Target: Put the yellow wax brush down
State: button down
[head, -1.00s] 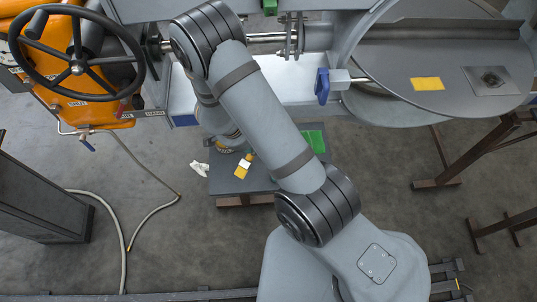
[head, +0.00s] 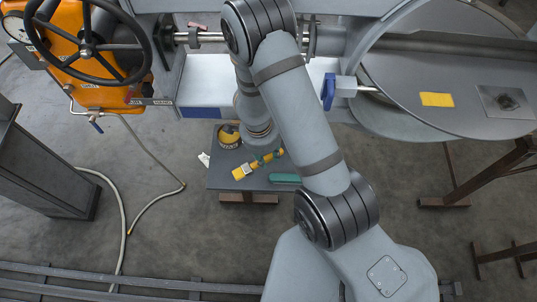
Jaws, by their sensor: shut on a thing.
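The yellow wax brush (head: 240,172) is at the small dark low table (head: 225,182), slanting from lower left to upper right. It has a pale band near its lower left end. My gripper (head: 266,160) is shut on its middle, below the end of my arm. I cannot tell whether the brush touches the tabletop or is held just above it. The arm's wrist hides part of the table behind it.
A round dark tin with yellow (head: 229,137) stands at the table's back left. A teal elongated object (head: 285,178) lies at its front right. A white scrap (head: 203,159) is at the left edge. The table's front left is bare.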

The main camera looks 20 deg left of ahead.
jog(key=shift+r+p, duration=0.2)
jog(key=shift+p, duration=0.1)
notch_tip(320, 180, down, 7)
jog(key=b, duration=0.6)
jog(key=shift+r, duration=0.1)
jog(key=shift+w+d+f+g+y+b, duration=0.15)
jog(key=shift+f+g+y+b, duration=0.15)
jog(key=shift+y+b, duration=0.15)
jog(key=c, duration=1.7)
grip_release()
jog(key=shift+c, duration=0.2)
